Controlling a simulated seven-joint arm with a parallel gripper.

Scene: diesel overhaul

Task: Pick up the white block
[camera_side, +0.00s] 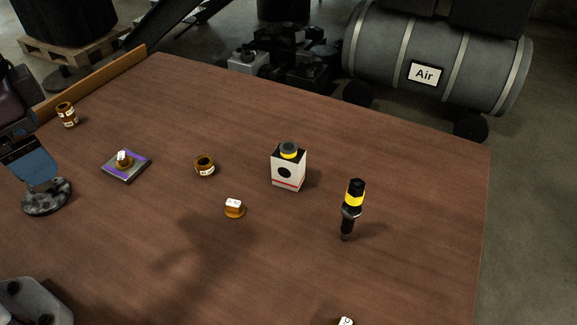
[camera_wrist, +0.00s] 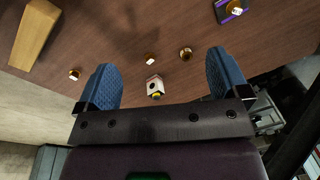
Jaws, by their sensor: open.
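The white block (camera_side: 289,172) stands upright on the wooden table in the side view. It has a black dot, a red stripe and a black and yellow knob on top. In the wrist view the white block (camera_wrist: 153,82) shows small, between the two blue fingers of my gripper (camera_wrist: 159,61). The fingers are wide apart with nothing between them, and the block lies well beyond them. In the side view only part of my gripper (camera_side: 32,165) shows at the left edge, apart from the block.
A brass ring (camera_side: 205,166) and a small brass piece with a white top (camera_side: 234,209) lie left of the block. A black and yellow tool (camera_side: 352,211) stands to its right. A purple-edged plate (camera_side: 126,167) lies farther left.

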